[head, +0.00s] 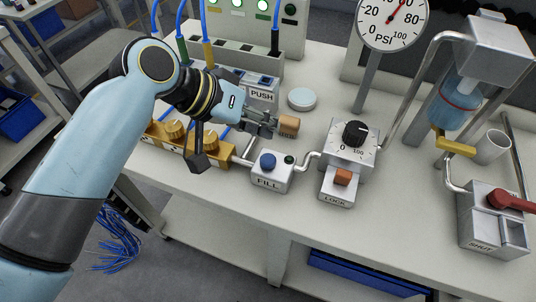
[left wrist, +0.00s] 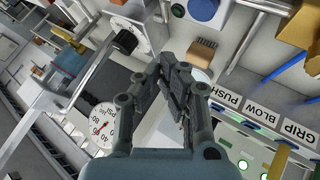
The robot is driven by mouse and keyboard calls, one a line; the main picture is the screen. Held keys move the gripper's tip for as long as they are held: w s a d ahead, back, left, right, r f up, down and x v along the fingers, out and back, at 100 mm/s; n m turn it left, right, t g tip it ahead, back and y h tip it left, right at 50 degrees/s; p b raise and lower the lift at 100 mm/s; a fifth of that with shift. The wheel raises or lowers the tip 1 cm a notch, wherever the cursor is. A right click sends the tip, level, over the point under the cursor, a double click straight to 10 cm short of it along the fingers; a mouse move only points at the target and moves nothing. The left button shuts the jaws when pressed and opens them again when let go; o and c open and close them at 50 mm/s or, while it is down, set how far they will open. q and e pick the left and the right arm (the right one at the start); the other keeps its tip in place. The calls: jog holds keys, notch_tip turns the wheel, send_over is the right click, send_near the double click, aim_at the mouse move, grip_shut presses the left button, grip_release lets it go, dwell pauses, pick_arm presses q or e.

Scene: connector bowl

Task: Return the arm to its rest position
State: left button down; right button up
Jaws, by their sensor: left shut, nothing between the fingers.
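My left arm comes in from the left in the head view. Its gripper (head: 268,122) is shut and empty above the bench, beside a small tan block (head: 289,124). In the left wrist view the gripper's fingers (left wrist: 176,66) are together, and the tan block (left wrist: 202,52) shows just past the tips. I cannot tell whether the fingers touch the block. My right gripper is in neither view.
Near the gripper stand the FILL box (head: 272,174), the dial box (head: 350,146) with the LOCK switch, the PUSH box (head: 260,92) and a white disc (head: 302,99). A PSI gauge (head: 393,22) stands behind. The front right bench top (head: 400,225) is clear.

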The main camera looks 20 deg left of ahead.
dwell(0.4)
pick_arm(q)
jog(key=s+a+r+g+y, duration=0.1)
jog(key=s+a+y, duration=0.3)
jog(key=s+a, duration=0.45)
jog(key=s+a+r+g+y, duration=0.15)
jog(key=s+a+y, duration=0.35)
jog(key=s, duration=0.6)
jog(key=s+a+f+g+h+b, duration=0.2)
jog(key=f+b, duration=0.7)
jog(key=f, duration=2.7)
jog(key=s+a+f+b, duration=0.1)
jog(key=s+f+b, duration=0.3)
jog(key=s+f, duration=0.5)
jog(key=s+a+f+b, duration=0.1)
jog(key=s+f+b, duration=0.3)
jog(key=s+f, duration=0.5)
notch_tip(320, 180, down, 6)
jog(key=shift+a+r+n+y, duration=0.1)
jog(key=shift+a+n+y, duration=0.2)
jog(key=shift+y, duration=0.1)
jog(key=shift+s+g, duration=0.1)
jog(key=shift+g, duration=0.25)
